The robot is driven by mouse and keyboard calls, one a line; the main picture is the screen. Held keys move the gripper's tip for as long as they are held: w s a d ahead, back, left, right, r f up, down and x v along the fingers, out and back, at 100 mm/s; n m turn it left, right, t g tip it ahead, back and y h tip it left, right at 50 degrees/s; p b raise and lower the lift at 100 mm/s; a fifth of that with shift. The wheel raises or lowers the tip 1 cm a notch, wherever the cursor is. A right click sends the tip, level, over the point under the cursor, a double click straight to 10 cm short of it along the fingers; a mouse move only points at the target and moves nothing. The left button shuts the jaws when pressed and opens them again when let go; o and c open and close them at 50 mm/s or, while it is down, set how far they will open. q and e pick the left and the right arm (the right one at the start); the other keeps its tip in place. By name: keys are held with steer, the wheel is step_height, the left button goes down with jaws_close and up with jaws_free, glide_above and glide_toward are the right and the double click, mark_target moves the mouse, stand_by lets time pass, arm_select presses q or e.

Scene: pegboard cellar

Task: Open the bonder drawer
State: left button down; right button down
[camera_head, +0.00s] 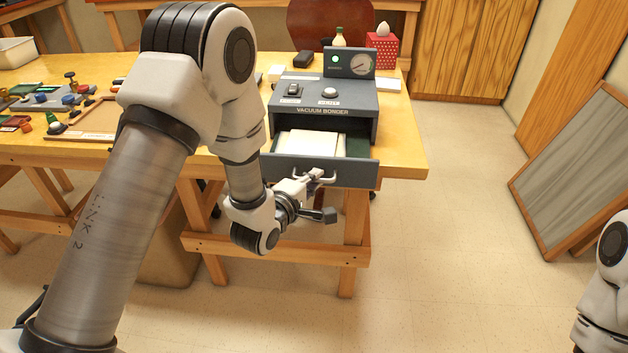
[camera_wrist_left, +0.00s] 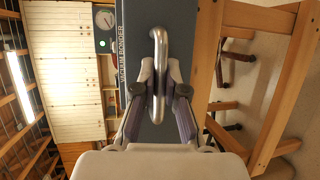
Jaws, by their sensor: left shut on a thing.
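The vacuum bonder (camera_head: 330,98) is a dark grey box on the wooden workbench, with switches and a gauge on top. Its drawer (camera_head: 350,172) stands pulled out toward me, and a pale flat item (camera_head: 308,143) shows inside. The drawer has a metal bar handle (camera_wrist_left: 158,45) on its front. My left gripper (camera_head: 312,183) is at the drawer front, shut on the handle; in the left wrist view its fingers (camera_wrist_left: 160,88) close around the bar. The fingers hide part of the handle. My right gripper is out of view.
The workbench (camera_head: 405,150) holds small tools and a tray at the left, and a red dotted box (camera_head: 382,48) behind the bonder. A framed panel (camera_head: 580,175) leans at the right. The floor right of the bench is clear.

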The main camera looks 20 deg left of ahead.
arm_select(q)
steer(key=c, duration=1.2)
jaws_free()
steer(key=v, duration=0.7)
steer(key=shift+s, duration=0.25)
